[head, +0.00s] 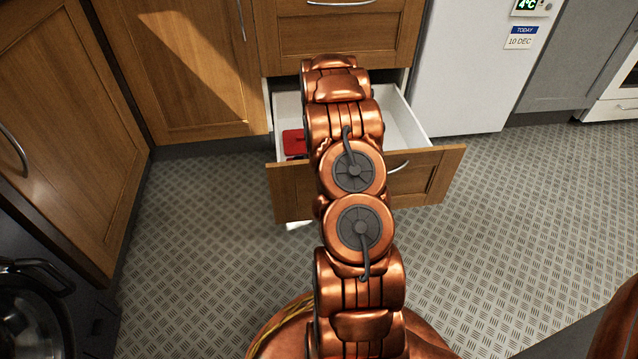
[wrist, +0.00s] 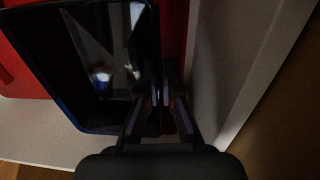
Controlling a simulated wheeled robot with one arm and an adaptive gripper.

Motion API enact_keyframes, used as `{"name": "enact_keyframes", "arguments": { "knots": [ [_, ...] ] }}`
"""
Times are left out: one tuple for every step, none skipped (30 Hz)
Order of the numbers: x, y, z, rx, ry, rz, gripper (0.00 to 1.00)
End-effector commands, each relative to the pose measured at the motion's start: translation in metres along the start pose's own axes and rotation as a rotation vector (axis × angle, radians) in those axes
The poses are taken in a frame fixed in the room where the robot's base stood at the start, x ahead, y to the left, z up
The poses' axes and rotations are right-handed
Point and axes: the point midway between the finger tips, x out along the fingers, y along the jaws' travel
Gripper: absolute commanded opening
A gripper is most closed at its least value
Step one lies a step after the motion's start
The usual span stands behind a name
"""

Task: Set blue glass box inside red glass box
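The blue glass box (wrist: 70,105) is in the wrist view, dark and open, with a blue rim. My gripper (wrist: 160,98) appears shut on its right wall, one finger on each side. The red glass box (wrist: 20,65) shows behind the blue box, to its left and right. The blue box overlaps it and reaches past its lower edge; I cannot tell whether they touch. In the head view the red box (head: 294,143) sits at the left of the open drawer, partly hidden by my arm. My gripper and the blue box are hidden there.
The open drawer (head: 408,128) has white inner walls and a wooden front. A drawer wall (wrist: 235,60) runs close to the right of my gripper in the wrist view. Wooden cabinets (head: 190,70) and a white fridge (head: 470,75) stand around. The patterned floor is clear at the right.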

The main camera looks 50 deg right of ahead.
Motion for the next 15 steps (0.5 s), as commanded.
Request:
{"name": "enact_keyframes", "arguments": {
  "knots": [
    [0.0021,-0.0005,0.0001,0.0,0.0,-0.001,0.0],
    [0.0016,-0.0003,0.0,0.0,0.0,0.0,0.0],
    [0.001,-0.0002,-0.0001,0.0,0.0,0.0,0.0],
    [0.0009,-0.0001,-0.0001,0.0,0.0,0.0,0.0],
    [0.0008,0.0,-0.0001,0.0,0.0,0.0,0.0],
    [0.0008,-0.0001,-0.0001,0.0,0.0,0.0,0.0],
    [0.0009,-0.0002,-0.0001,0.0,0.0,0.0,0.0],
    [0.0012,-0.0002,-0.0002,0.0,0.0,0.0,0.0],
    [0.0018,-0.0003,-0.0003,0.0,0.0,0.0,0.0],
    [0.0026,-0.0003,-0.0003,0.0,0.0,0.0,0.0],
    [0.0034,-0.0004,-0.0004,0.0,0.001,-0.001,0.0],
    [0.0044,-0.0005,-0.0004,0.0,0.001,-0.001,0.0],
    [0.0052,-0.0005,-0.0004,0.0,0.001,0.0,0.0],
    [0.0058,-0.0005,-0.0005,0.0,0.001,0.0,0.0],
    [0.0069,-0.0006,-0.0005,0.0,0.001,0.0,0.0]
  ]
}}
